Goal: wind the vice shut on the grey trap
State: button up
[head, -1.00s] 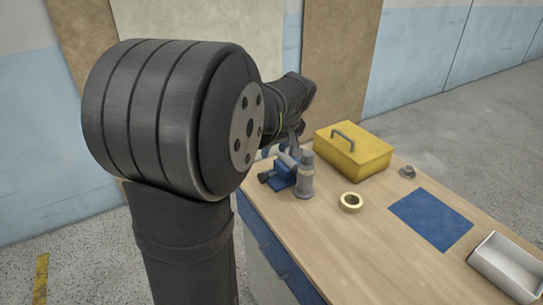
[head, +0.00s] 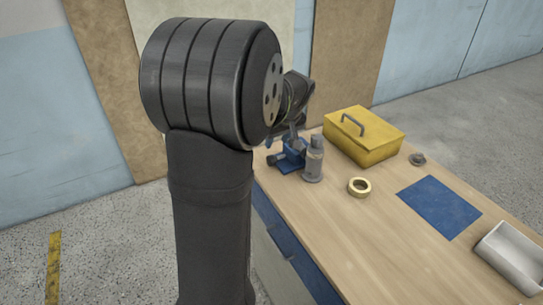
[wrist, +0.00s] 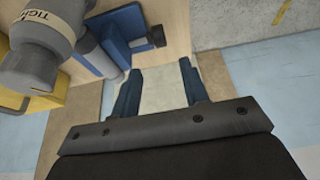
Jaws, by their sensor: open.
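The blue vice (head: 290,160) sits at the left end of the bench. The grey trap (head: 313,162) stands upright beside it. In the wrist view the trap (wrist: 38,55) is at upper left, with a lettered band. There the vice (wrist: 122,28) is at top centre, a dark screw end (wrist: 153,38) pointing right. I cannot tell whether the vice jaws touch the trap. My gripper (wrist: 160,67) is open and empty, its two blue fingers apart just short of the screw end in the picture. My arm hides its fingers in the head view.
A yellow toolbox (head: 370,145) stands behind the trap. A roll of tape (head: 359,187), a small grey part (head: 417,160), a blue mat (head: 440,210) and a white tray (head: 510,255) lie further right.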

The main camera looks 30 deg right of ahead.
aim_at(271, 157)
jog(key=x, duration=1)
jog(key=shift+w+f, duration=0.15)
jog(key=shift+f, duration=0.05)
jog(key=shift+a, duration=0.1)
jog(key=c, duration=0.8)
